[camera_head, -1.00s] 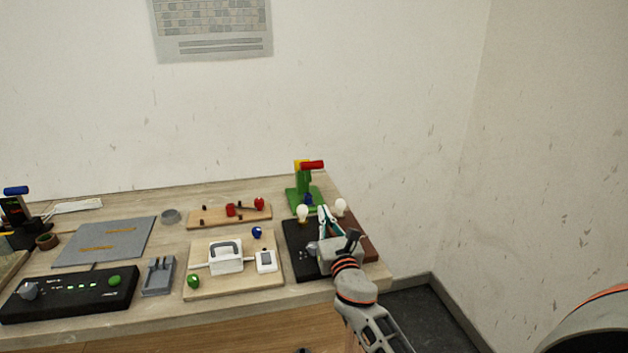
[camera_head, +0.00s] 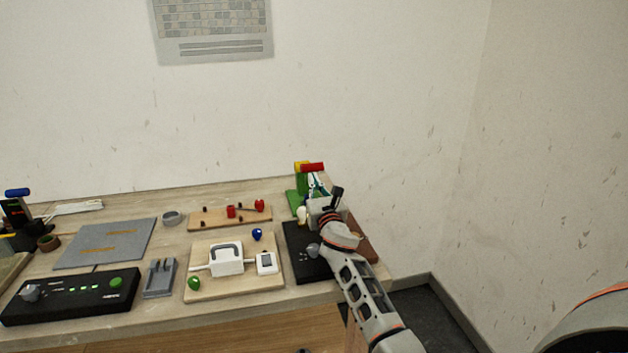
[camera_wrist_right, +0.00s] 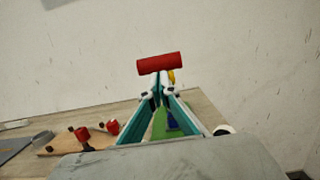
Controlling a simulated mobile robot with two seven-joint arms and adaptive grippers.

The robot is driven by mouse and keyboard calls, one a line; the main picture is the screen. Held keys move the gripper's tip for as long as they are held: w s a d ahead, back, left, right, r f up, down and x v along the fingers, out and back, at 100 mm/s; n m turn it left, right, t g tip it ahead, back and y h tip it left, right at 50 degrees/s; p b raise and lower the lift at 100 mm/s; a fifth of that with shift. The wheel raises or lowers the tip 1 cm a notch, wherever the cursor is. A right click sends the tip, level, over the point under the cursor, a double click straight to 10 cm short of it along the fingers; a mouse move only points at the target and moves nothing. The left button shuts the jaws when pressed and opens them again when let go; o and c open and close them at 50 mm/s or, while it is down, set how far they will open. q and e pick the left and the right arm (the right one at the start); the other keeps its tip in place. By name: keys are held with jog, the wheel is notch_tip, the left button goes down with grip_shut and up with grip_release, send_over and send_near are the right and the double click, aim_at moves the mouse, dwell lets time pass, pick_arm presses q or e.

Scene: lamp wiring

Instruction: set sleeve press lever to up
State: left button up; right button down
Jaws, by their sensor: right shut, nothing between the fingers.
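A green press (camera_head: 293,197) with a yellow part (camera_head: 300,167) stands at the back right of the bench. Its lever has a red bar handle (camera_head: 313,167), lying about level across the top. In the right wrist view the red handle (camera_wrist_right: 158,63) shows just above and beyond the fingertips. My right gripper (camera_head: 316,180) is shut and empty, in front of the press and a little below the handle. In the wrist view its fingertips (camera_wrist_right: 159,88) meet; whether they touch the lever cannot be told. My left gripper is not in view.
A black panel (camera_head: 297,262) with a white bulb (camera_head: 302,215) lies under my right arm. A wooden board with red parts (camera_head: 215,221) is left of the press. Another press with a blue handle (camera_head: 17,192) stands far left. The wall is close behind the bench.

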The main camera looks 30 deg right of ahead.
jog(key=shift+w+r+p, duration=0.2)
jog(key=shift+r+p, duration=0.45)
jog(key=shift+r, duration=0.25)
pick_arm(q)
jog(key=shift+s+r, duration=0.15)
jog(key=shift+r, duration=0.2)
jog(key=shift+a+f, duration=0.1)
pick_arm(e)
jog(key=shift+f, duration=0.15)
